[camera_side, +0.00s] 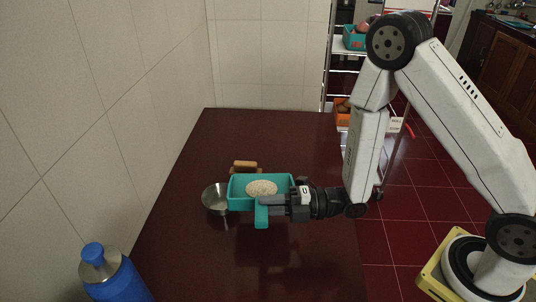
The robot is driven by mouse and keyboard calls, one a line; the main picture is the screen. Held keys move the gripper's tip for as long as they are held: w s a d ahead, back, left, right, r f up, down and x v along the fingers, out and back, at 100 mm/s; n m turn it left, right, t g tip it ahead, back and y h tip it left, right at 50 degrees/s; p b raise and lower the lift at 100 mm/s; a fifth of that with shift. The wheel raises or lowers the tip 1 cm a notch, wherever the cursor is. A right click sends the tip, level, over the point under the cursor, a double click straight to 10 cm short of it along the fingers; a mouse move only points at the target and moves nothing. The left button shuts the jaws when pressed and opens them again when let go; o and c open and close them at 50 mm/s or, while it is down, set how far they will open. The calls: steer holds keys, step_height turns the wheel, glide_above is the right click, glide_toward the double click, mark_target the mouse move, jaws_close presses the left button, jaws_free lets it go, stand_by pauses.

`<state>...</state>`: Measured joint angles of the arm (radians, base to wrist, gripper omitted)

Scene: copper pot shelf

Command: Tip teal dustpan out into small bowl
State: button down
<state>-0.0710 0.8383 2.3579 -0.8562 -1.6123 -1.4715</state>
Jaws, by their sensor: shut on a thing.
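The teal dustpan (284,181) is held by my gripper (272,203) near the middle of the table. A heap of pale, grain-like material (262,187) lies in it, and the pan looks about level. Its short teal handle (261,217) points toward the camera, and my gripper is shut on it from the right. The small metal bowl (212,194) is just left of the dustpan. The dustpan's left edge overlaps the bowl's right side in this view, hiding part of it. I cannot tell the height between them.
The dark red table (290,135) is mostly clear. A tan wooden object (243,164) lies behind the dustpan. A blue bottle with a metal cap (112,275) stands at the front left, near the tiled wall. A shelf with bins (341,45) stands behind my arm.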

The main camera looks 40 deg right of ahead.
steer(key=w+a+r, duration=0.1)
steer(key=a, duration=0.5)
steer(key=w+a+r, duration=0.1)
steer(key=a+r, duration=0.1)
steer(key=a, duration=0.5)
steer(key=shift+r, duration=0.3)
steer(key=shift+w+d, duration=0.2)
steer(key=shift+w, duration=0.15)
steer(key=w+d+r+m, duration=0.4)
steer(key=w+d+m, duration=0.5)
steer(key=w+m, duration=0.2)
steer(key=shift+w+d+r+m+t, duration=0.35)
steer(key=shift+w+r+m+t, duration=0.05)
steer(key=shift+m, duration=0.5)
stand_by(2.5)
stand_by(1.6)
